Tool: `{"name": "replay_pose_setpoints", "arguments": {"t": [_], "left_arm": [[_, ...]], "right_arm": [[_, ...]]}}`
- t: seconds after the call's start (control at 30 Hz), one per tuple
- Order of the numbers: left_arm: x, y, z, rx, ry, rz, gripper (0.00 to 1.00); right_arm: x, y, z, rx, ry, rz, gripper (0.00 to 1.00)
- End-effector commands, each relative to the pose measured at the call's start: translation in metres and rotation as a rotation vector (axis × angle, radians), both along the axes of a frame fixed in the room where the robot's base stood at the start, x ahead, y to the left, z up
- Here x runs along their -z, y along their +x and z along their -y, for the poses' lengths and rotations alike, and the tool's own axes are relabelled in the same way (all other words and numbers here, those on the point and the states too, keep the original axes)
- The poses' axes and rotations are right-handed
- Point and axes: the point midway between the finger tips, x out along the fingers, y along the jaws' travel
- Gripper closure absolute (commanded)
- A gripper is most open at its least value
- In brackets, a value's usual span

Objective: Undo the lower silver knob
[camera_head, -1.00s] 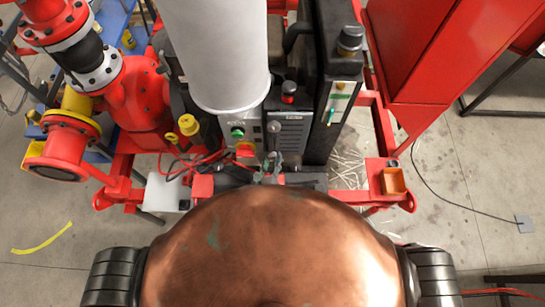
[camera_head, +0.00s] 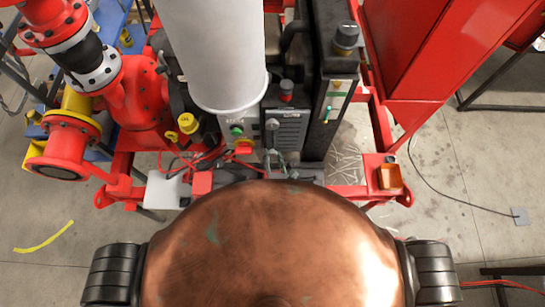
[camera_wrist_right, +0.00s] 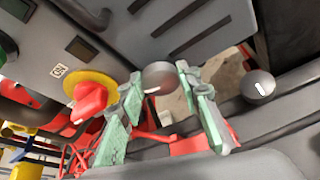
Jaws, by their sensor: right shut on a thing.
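A round silver knob (camera_wrist_right: 160,77) with a white mark sits between the green fingertips of my right gripper (camera_wrist_right: 162,88) in the right wrist view. The gripper is shut on it, with one finger on each side. A second round silver knob (camera_wrist_right: 258,87) with a white mark is to the right, on a dark grey surface, clear of the fingers. In the head view a silver knob (camera_head: 272,124) shows on the control box, above my right gripper (camera_head: 276,160), which is small and partly hidden by my copper-coloured body. My left gripper is not in view.
A red rotary switch (camera_wrist_right: 90,100) on a yellow disc is left of the held knob. The grey control box (camera_head: 287,133) has slots and a green button (camera_head: 237,131). Red hoses, a large white cylinder (camera_head: 212,55) and red frame beams stand close around.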

Motion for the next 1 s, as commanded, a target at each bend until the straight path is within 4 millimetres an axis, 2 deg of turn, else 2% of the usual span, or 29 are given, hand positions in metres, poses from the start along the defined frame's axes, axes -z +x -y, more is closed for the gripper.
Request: {"name": "replay_pose_setpoints", "arguments": {"t": [0.03, 0.37, 1.0], "left_arm": [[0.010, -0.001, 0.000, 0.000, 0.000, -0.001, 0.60], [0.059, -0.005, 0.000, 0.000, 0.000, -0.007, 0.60], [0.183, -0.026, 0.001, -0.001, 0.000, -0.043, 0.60]], "right_arm": [[0.009, -0.002, 0.002, 0.001, 0.043, -0.006, 0.93], [0.013, -0.001, 0.004, 0.002, 0.358, -0.007, 0.93], [0.018, -0.001, 0.004, 0.006, 0.946, -0.012, 0.93]]}}
